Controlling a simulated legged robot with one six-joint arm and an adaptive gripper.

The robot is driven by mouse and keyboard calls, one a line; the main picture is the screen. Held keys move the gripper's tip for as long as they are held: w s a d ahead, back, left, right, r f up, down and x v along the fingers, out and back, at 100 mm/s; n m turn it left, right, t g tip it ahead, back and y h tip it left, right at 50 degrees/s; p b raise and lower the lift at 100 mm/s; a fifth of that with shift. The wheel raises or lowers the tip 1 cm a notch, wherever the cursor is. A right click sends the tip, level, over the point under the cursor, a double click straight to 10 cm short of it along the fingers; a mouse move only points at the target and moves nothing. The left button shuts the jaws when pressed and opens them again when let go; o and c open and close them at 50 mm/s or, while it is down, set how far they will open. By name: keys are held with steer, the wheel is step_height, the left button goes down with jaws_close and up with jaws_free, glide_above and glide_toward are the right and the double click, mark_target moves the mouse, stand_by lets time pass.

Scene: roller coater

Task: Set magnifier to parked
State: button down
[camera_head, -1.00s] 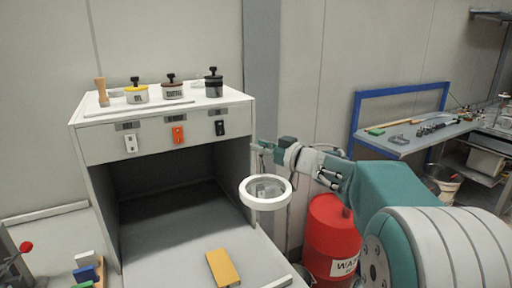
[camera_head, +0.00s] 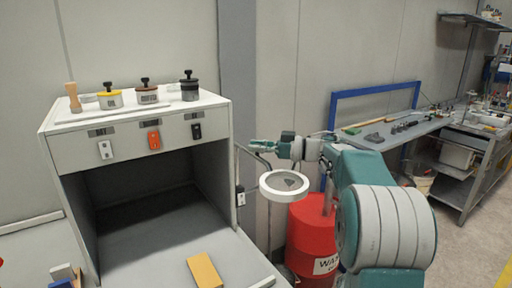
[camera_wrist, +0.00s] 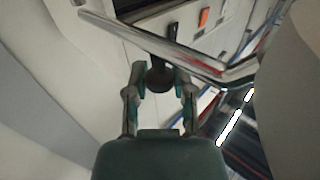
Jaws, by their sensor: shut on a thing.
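The magnifier (camera_head: 284,186) is a round white ring with a clear lens, right of the cabinet's open front and in front of the red drum in the head view. My gripper (camera_head: 262,146) is just above and behind the ring. In the wrist view my gripper (camera_wrist: 161,82) has its two fingers on either side of a dark knob-like handle (camera_wrist: 160,76), shut on it. A bent chrome tube (camera_wrist: 165,45) crosses just beyond the fingers; it seems to be the magnifier's arm. The exact joint between handle and tube is partly hidden.
The grey cabinet (camera_head: 75,153) carries several lidded pots on top and three switches on its front. A yellow block (camera_head: 205,270) lies on its lower surface. A red drum (camera_head: 312,240) stands close behind the magnifier. A workbench (camera_head: 410,133) is at the right.

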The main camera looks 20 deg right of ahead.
steer(key=shift+d, duration=0.1)
steer(key=shift+c, duration=2.3)
jaws_free()
steer(key=shift+w, duration=0.1)
steer(key=shift+d, duration=0.1)
steer(key=v, duration=1.2)
